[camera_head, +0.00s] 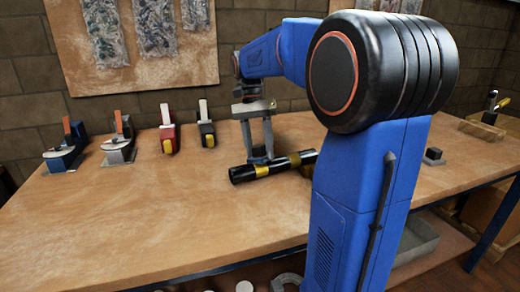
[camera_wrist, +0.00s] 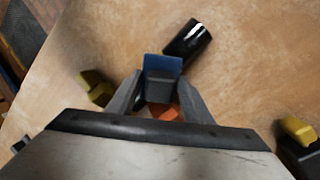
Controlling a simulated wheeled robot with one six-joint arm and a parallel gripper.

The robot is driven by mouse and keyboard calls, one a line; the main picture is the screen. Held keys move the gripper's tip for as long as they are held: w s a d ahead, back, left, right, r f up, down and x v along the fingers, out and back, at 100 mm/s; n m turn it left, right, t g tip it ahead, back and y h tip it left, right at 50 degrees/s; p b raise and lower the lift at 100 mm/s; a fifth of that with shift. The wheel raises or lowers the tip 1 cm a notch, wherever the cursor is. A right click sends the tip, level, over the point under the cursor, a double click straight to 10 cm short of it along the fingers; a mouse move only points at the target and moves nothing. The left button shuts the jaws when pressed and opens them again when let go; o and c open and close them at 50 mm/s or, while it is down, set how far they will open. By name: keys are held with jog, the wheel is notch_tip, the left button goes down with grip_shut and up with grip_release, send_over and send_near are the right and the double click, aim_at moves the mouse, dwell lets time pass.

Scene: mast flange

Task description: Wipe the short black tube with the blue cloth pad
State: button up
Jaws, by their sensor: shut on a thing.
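The short black tube (camera_head: 243,174) lies on its side on the workbench, with yellow parts along it. One black end of the tube (camera_wrist: 187,42) shows beyond the pad in the wrist view; its middle is hidden by the pad and gripper. My gripper (camera_head: 260,155) points down at the tube and is shut on the blue cloth pad (camera_wrist: 163,64). In the head view the pad (camera_head: 257,160) is a small dark blue patch between the fingertips, right at the tube. I cannot tell whether pad and tube touch. An orange part (camera_wrist: 165,113) shows between the fingers.
On the workbench (camera_head: 130,215), several tools stand left of the tube, including a red one (camera_head: 168,138) and a black and yellow one (camera_head: 206,133). A small dark block (camera_head: 433,156) sits at right. The front of the bench is clear.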

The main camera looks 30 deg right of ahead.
aim_at(250, 159)
jog(key=shift+w+a, duration=0.2)
jog(key=shift+a, duration=1.1)
jog(key=shift+w+a, duration=0.2)
jog(key=shift+a, duration=1.05)
jog(key=shift+w+a, duration=0.2)
jog(key=shift+a, duration=1.1)
jog(key=shift+s+d, duration=0.2)
jog(key=shift+d, duration=0.85)
jog(key=shift+s+d, duration=0.2)
jog(key=shift+d, duration=0.8)
jog(key=shift+s+d, duration=0.15)
jog(key=shift+d, duration=0.8)
jog(key=shift+s+d, duration=0.1)
jog(key=shift+d, duration=0.85)
jog(key=shift+v, duration=3.05)
jog(key=shift+v, duration=1.5)
